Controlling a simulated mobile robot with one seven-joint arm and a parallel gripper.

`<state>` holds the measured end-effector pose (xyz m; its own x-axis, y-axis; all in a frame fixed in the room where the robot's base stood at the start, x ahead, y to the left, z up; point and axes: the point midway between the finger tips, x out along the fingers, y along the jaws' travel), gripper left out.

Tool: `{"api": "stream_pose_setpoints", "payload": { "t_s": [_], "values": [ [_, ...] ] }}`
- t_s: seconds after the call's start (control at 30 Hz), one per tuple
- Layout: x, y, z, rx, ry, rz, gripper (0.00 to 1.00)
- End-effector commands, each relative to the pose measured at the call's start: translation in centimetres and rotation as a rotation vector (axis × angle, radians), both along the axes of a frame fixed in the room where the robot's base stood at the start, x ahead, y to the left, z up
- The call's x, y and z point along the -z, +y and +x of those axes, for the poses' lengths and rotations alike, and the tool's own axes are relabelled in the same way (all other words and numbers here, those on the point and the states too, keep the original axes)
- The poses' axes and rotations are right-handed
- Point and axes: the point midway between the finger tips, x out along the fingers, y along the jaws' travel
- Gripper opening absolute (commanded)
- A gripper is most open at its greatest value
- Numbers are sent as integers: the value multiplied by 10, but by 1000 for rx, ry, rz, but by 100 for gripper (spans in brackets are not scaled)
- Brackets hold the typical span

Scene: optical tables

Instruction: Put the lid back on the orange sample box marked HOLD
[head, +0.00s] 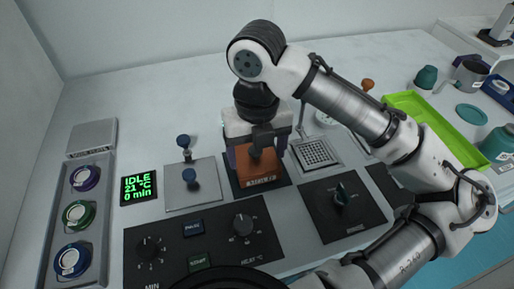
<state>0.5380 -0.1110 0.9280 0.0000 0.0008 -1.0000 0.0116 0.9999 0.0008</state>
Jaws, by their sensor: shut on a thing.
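My gripper (257,152) points down over an orange box-shaped piece (265,171) near the middle of the table. It is shut on a dark knob on top of this piece, which I take to be the lid. The orange surface sits over a dark square base (243,190), with small pale lettering along its front that I cannot read. The gripper hides the back of the piece. I cannot tell whether the lid rests fully on the box or is slightly above it, nor see a HOLD mark.
A control panel with knobs (243,224) lies in front. A grey plate with blue knobs (203,199) and an IDLE display (138,188) are to the left. A perforated tray (317,152) and dark knob panel (359,224) are to the right. A green tray (471,151) lies beyond my arm.

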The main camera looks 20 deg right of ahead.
Motion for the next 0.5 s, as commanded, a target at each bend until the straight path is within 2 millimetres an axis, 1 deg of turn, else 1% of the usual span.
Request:
{"api": "stream_pose_setpoints", "payload": {
  "t_s": [0.23,0.27,0.4,0.5],
  "values": [
    [0,0,0,0,0,0,54],
    [0,0,0,0,-1,0,80],
    [0,0,0,0,0,0,99],
    [0,0,0,0,0,0,100]
  ]
}}
